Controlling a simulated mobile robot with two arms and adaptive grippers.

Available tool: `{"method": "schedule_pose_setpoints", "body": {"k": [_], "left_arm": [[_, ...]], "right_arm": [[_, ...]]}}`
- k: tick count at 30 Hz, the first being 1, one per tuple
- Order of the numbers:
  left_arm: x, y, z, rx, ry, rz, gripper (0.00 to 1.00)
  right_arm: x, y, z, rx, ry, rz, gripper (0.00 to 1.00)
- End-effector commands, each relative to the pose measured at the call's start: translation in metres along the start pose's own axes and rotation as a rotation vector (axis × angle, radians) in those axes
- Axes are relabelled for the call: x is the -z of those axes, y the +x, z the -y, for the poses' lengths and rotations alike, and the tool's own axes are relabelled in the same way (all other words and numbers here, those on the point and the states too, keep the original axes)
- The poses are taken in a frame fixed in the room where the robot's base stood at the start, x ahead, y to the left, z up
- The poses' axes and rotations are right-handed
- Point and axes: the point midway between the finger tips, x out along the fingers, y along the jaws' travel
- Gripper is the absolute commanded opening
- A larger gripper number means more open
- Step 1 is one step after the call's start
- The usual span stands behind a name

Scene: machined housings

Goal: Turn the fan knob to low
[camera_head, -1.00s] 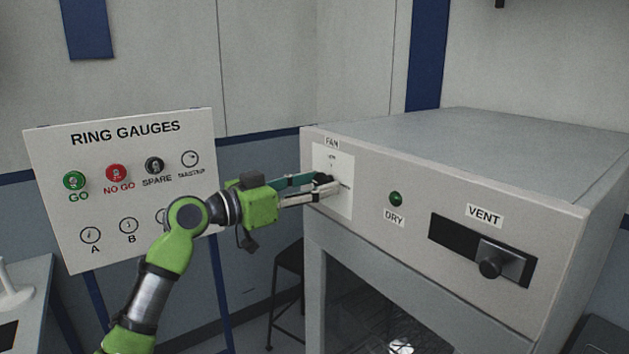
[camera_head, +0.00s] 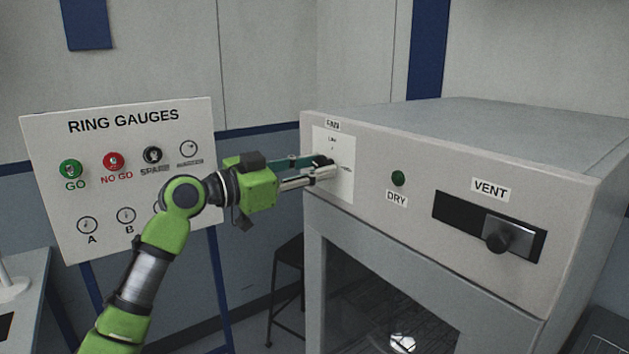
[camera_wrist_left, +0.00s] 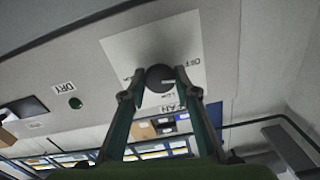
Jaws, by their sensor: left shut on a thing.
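The fan knob (camera_wrist_left: 160,78) is a dark round knob on a white plate (camera_wrist_left: 205,40) on the front of a grey cabinet. In the left wrist view it sits between the two fingertips. My left gripper (camera_head: 325,166) reaches the plate from the left in the head view and is shut on the fan knob, which it mostly hides there. The plate (camera_head: 345,190) carries small markings, too blurred in the head view to tell the knob's setting. My right gripper is not in view.
The cabinet (camera_head: 500,120) also bears a green DRY button (camera_head: 398,178) and a VENT slider (camera_head: 498,236) to the right of the plate. A RING GAUGES board (camera_head: 135,145) stands at the left behind my arm. A dark stool (camera_head: 288,270) stands below my gripper.

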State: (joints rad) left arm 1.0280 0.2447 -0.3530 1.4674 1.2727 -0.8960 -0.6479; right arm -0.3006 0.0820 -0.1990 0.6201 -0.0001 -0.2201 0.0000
Motion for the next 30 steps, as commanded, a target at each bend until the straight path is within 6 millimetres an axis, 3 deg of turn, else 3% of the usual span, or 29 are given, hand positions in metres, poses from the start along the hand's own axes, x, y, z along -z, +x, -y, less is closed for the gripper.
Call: {"method": "schedule_pose_setpoints", "body": {"k": [1, 9, 30], "left_arm": [[-0.005, -0.001, -0.001, 0.002, 0.045, -0.004, 0.07], [-0.004, 0.000, -0.001, 0.002, 0.299, -0.003, 0.07], [-0.001, 0.000, 0.000, 0.002, 0.959, -0.001, 0.07]], "right_arm": [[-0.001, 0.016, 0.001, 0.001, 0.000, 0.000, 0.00], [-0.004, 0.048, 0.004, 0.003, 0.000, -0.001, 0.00], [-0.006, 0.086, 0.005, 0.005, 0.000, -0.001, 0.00]]}}
